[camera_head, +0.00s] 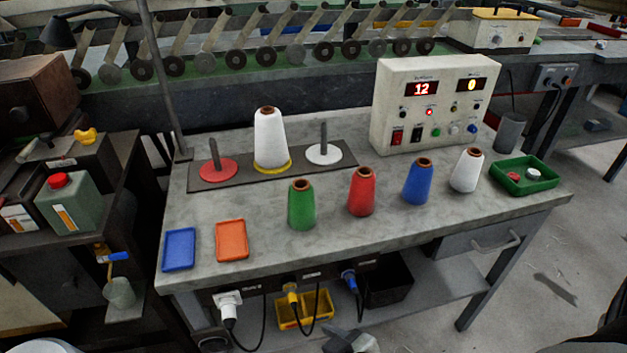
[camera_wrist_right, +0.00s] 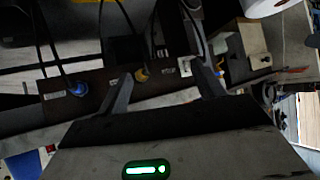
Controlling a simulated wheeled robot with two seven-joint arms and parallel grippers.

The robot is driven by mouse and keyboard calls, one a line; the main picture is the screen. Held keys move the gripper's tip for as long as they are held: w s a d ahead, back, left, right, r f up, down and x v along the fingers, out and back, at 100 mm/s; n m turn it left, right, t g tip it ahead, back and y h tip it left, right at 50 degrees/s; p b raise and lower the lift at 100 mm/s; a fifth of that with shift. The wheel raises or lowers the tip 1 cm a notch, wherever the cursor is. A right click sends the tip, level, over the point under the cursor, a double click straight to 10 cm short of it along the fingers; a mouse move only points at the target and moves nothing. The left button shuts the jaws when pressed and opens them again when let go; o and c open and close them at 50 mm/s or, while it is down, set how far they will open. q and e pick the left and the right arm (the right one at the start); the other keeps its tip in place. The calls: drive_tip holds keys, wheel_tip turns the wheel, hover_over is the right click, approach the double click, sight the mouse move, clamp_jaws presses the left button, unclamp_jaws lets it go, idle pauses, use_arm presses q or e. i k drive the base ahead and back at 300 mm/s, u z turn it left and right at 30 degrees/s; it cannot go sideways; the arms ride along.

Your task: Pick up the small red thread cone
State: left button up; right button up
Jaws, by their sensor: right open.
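The small red thread cone (camera_head: 361,194) stands upright on the grey table (camera_head: 250,205) in the head view, between the green cone (camera_head: 301,206) and the blue cone (camera_head: 418,183). Nothing touches it. My right gripper (camera_wrist_right: 162,78) is open and empty in the right wrist view, its two fingers spread apart. The wrist view shows the table's underside area with cables and plugs, not the red cone. A grey part at the bottom edge of the head view looks like part of my right gripper, low in front of the table. My left gripper is not in view.
A small white cone (camera_head: 466,171) and a green tray (camera_head: 524,177) stand to the right. Behind are a peg base (camera_head: 209,184) with a large white cone (camera_head: 270,140), and a control box (camera_head: 432,105). Blue (camera_head: 179,250) and orange (camera_head: 231,241) trays lie front left. The front middle is clear.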

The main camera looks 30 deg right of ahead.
sight(361, 199)
drive_tip(key=z, duration=1.6)
drive_tip(key=k, duration=0.7)
drive_tip(key=u, duration=1)
drive_tip(key=i, duration=1)
